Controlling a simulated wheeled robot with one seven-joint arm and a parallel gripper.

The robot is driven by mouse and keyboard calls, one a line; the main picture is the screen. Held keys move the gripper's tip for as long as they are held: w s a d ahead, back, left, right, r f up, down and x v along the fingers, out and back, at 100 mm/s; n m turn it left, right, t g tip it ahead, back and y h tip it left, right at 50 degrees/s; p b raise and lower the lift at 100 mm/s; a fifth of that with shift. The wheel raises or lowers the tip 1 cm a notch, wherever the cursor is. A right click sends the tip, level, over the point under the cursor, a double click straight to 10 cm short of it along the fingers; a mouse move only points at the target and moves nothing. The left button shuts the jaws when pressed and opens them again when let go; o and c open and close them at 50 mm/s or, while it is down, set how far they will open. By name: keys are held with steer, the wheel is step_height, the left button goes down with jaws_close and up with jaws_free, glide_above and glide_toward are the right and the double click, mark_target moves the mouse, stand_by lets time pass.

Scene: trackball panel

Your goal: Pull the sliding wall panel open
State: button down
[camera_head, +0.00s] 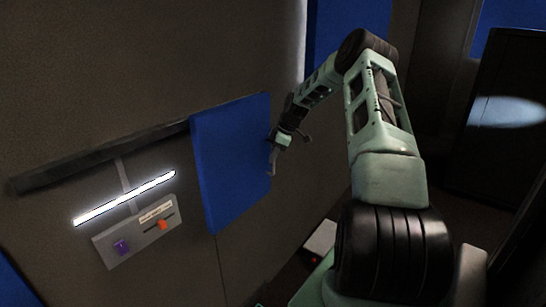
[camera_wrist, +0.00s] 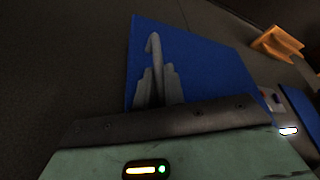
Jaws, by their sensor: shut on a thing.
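The sliding wall panel (camera_head: 232,160) is a flat blue board on the grey wall. It stands at the right end of a dark rail (camera_head: 100,158), with the wall left of it uncovered. My gripper (camera_head: 273,158) is at the panel's right edge, around mid-height, and is shut on it. In the wrist view my grey fingers (camera_wrist: 158,85) lie close together in front of the blue panel (camera_wrist: 205,62). The exact contact between fingers and panel edge is too dark and small to tell.
Left of the panel, a lit white strip (camera_head: 125,198) hangs above a grey control box (camera_head: 138,233) with a purple knob (camera_head: 121,247) and an orange-red slider (camera_head: 162,225). An orange block (camera_wrist: 278,43) shows in the wrist view. A dark cabinet (camera_head: 500,150) stands at right.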

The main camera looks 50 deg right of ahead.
steer(key=c, duration=1.5)
jaws_free()
steer(key=b+v, duration=0.4)
steer(key=v, duration=1.3)
steer(key=shift+r, duration=0.2)
steer(key=shift+s+d, duration=0.1)
steer(key=shift+s, duration=0.05)
